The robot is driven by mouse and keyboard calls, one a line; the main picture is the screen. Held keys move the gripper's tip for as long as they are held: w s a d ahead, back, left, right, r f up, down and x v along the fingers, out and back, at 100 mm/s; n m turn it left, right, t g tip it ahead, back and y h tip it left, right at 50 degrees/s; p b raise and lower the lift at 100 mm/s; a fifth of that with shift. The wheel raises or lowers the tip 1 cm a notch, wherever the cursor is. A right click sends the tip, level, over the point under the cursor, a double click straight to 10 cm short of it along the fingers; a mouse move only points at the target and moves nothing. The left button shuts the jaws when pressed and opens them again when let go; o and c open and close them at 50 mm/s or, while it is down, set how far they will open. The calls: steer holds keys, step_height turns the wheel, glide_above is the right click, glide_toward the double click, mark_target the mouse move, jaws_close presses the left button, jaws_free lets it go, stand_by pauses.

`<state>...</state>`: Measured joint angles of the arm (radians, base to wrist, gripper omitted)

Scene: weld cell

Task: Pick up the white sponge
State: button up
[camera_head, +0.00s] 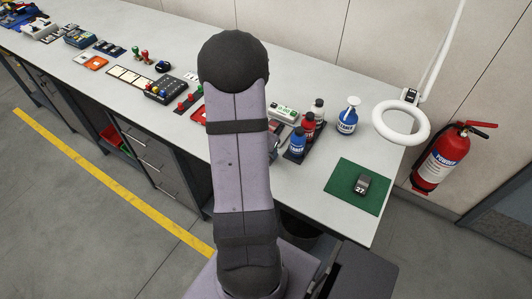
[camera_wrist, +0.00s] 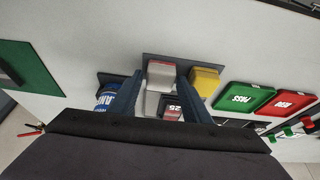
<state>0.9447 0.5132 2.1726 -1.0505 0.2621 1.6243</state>
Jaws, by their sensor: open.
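In the wrist view, a pale white block with a reddish end (camera_wrist: 160,76) stands in a dark holder (camera_wrist: 149,58); it looks like the white sponge, but its outline is partly hidden. My gripper (camera_wrist: 159,71) is open, with one finger on each side of this block. I cannot tell whether the fingers touch it. A yellow block (camera_wrist: 206,81) is just right of the right finger. A small dark item marked 25 (camera_wrist: 174,108) shows between the fingers, nearer my palm. In the head view my arm hides the gripper and the block.
A blue bottle (camera_wrist: 106,97) stands beside the left finger. Green (camera_wrist: 242,96) and red (camera_wrist: 288,102) labelled trays lie to the right.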

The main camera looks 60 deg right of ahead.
steer(key=shift+f, duration=0.25)
steer(key=shift+c, duration=0.6)
steer(key=c, duration=0.8)
steer(key=shift+o, duration=0.2)
steer(key=shift+r, duration=0.1)
step_height(320, 180, up, 10)
steer(key=p, duration=0.3)
